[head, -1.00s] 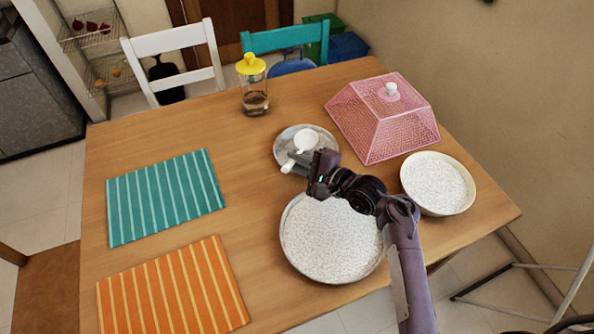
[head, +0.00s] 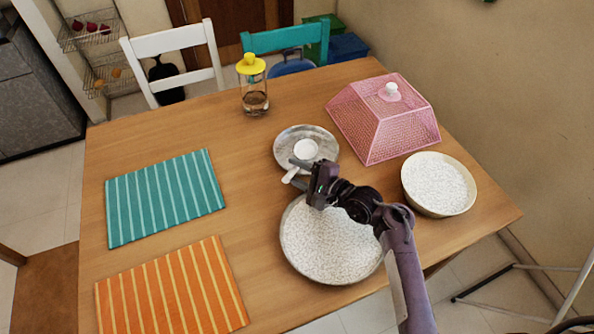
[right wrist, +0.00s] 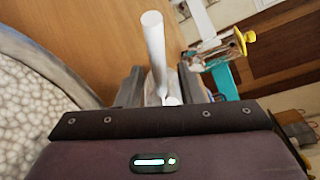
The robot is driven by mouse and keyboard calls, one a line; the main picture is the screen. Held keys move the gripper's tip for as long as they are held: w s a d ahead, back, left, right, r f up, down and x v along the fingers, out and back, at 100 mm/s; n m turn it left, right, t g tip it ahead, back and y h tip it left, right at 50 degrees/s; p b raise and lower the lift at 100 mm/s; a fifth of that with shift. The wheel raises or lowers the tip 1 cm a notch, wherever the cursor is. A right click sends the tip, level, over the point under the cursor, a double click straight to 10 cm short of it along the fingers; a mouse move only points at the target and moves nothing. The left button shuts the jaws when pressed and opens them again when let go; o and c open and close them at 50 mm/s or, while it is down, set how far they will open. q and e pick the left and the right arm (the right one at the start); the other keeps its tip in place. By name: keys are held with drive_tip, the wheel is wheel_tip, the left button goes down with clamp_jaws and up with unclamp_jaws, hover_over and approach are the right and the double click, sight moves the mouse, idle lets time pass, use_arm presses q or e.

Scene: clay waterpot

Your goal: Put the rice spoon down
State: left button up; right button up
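The white rice spoon (head: 305,149) rests on the round metal plate (head: 318,134), its bowl over the plate and its handle over the near-left rim. My right gripper (head: 299,172) is at the plate's near edge, its fingers parted on either side of the handle. In the right wrist view the white handle (right wrist: 155,45) stands between the two fingers (right wrist: 163,88), which look open and apart from it. Whether the spoon fully touches the plate is hard to tell. My left gripper is not in view.
A large pan of rice-like grains (head: 330,245) lies under my right arm, and a similar bowl (head: 437,183) stands to the right. A pink mesh cover (head: 383,125) and a yellow-lidded jar (head: 254,95) stand behind. Teal (head: 165,198) and orange (head: 172,290) mats lie left.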

drive_tip(key=shift+r, duration=0.15)
drive_tip(key=v, duration=1.2)
drive_tip(key=shift+r+p, duration=0.1)
drive_tip(key=shift+p, duration=0.2)
